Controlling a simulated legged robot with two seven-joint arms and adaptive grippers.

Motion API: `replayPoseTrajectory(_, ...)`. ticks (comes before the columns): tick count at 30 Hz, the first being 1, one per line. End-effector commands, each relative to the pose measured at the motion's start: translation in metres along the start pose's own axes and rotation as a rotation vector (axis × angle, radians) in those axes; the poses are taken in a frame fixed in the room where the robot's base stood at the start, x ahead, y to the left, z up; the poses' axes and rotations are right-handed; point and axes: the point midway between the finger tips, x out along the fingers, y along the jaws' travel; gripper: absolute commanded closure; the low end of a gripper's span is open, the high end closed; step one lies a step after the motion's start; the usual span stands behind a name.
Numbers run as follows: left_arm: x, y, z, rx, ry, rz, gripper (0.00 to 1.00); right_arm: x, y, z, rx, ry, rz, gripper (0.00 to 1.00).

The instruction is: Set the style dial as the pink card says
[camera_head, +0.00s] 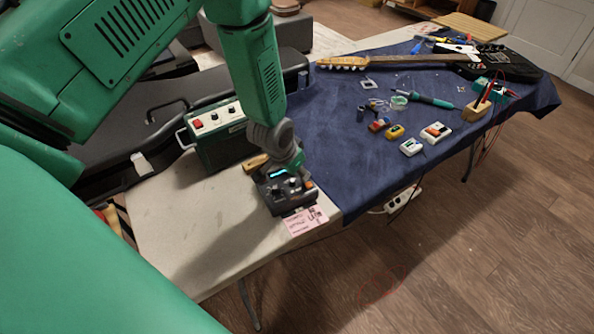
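A dark grey device (283,199) with several knobs, a small lit blue display and an orange part stands near the front edge of the table. The pink card (305,221) lies flat just in front of it; its writing is too small to read. My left gripper (284,172) points down over the top of the device, close to its knobs. I cannot tell whether it touches a knob or how far its fingers are apart. The gripper hides part of the device's top, and the dial's setting is not readable. My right gripper is not in view.
A green amplifier-like box (213,134) stands left of the device, before a black case (110,137). A blue cloth (340,155) covers the table's right, holding a guitar (430,62), a soldering iron (432,98) and small boxes. Bare tabletop (185,225) lies front left.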

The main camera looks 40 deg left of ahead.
Motion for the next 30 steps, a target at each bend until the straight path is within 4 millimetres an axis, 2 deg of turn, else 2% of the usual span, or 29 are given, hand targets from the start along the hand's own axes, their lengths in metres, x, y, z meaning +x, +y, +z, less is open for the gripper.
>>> replayPoseTrajectory(8, 0.002, -0.008, 0.001, -0.008, 0.004, 0.009, 0.64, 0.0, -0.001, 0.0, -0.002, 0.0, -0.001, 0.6)
replayPoseTrajectory(22, -0.002, 0.001, -0.001, -0.002, 0.0, -0.001, 0.64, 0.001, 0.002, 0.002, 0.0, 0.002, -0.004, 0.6)
replayPoseTrajectory(26, -0.016, -0.004, -0.001, -0.005, 0.003, 0.002, 0.64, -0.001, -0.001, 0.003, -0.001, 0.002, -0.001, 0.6)
replayPoseTrajectory(30, -0.044, -0.008, -0.001, -0.008, 0.007, 0.005, 0.64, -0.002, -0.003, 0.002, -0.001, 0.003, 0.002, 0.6)
